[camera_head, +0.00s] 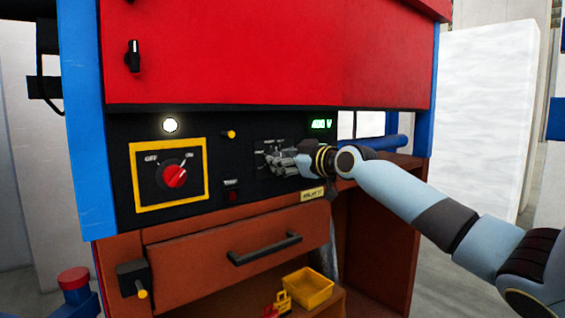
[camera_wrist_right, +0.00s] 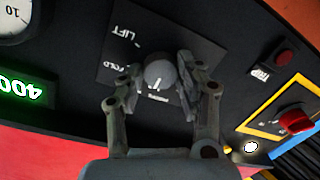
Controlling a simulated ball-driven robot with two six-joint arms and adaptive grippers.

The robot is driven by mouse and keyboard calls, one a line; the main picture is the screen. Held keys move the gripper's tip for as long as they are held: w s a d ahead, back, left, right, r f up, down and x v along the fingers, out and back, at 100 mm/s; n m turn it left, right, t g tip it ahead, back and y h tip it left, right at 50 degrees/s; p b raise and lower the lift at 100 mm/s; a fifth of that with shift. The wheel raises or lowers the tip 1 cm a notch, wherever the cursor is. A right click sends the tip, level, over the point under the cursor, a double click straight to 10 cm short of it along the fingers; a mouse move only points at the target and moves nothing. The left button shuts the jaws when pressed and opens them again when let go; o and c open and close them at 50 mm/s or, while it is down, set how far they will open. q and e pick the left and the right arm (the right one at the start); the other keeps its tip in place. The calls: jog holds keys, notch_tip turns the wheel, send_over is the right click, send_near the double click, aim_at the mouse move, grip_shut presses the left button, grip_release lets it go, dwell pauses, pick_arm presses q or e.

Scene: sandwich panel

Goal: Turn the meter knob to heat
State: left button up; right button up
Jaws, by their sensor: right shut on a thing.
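A round grey knob (camera_wrist_right: 159,72) sits on a dark plate (camera_wrist_right: 188,37) with white lettering. I read LIFT and what looks like FOLD there; another label near the knob is too small to read. My right gripper (camera_wrist_right: 158,85) is shut on this knob, with one finger at each side. In the head view my right gripper (camera_head: 281,162) reaches the panel from the right and hides the knob and much of its plate. A green lit display (camera_head: 321,125) is above it; in the wrist view it shows 400. My left gripper is not in view.
A red OFF/ON knob (camera_head: 174,176) in a yellow frame is left of the plate. A yellow toggle (camera_head: 229,134), a red TRIP button (camera_head: 233,197) and a white lamp (camera_head: 170,125) are nearby. A drawer handle (camera_head: 264,249) and yellow bin (camera_head: 307,288) are below.

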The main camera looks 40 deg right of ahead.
jog(key=shift+f+m+y+b, duration=0.2)
jog(key=shift+m+y+b, duration=0.15)
jog(key=shift+m, duration=1.65)
jog(key=o, duration=1)
jog(key=shift+d, duration=0.1)
jog(key=shift+o, duration=0.7)
jog(key=shift+r, duration=0.1)
